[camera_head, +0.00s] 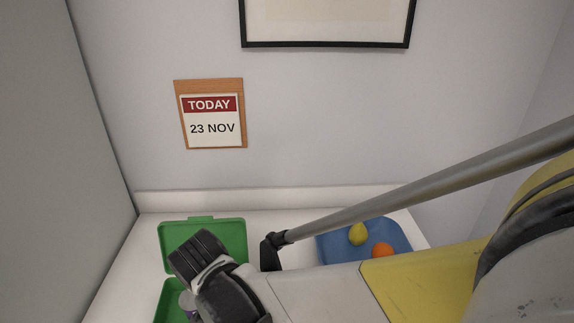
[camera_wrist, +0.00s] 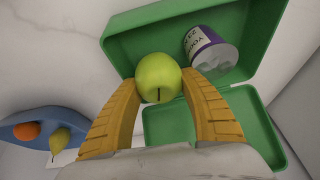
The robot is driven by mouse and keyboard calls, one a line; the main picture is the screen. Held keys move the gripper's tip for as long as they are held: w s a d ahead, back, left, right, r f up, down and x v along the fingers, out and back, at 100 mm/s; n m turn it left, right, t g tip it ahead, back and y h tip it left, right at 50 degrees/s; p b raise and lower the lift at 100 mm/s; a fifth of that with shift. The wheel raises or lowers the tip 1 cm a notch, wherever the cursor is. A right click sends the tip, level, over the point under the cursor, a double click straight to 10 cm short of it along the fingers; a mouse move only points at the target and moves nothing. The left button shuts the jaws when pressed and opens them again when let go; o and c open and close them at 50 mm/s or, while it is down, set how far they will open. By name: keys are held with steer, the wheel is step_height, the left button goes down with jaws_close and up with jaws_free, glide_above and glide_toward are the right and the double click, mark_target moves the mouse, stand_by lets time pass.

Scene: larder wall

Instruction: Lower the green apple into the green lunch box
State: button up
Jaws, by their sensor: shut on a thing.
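The green apple (camera_wrist: 158,77) is held between the two yellow fingers of my gripper (camera_wrist: 160,82) in the wrist view. The green lunch box (camera_wrist: 124,47) lies open behind it, its lid (camera_wrist: 165,124) folded out. The apple and fingertips are hidden there.
A white and purple yogurt cup (camera_wrist: 210,50) lies tilted in the box, right of the apple in the wrist view. A blue tray (camera_head: 335,247) with a yellow-green pear (camera_head: 358,234) and an orange (camera_head: 382,250) stands to the right. A wall rises behind the pale counter.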

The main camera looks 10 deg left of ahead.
steer(key=o, duration=1.3)
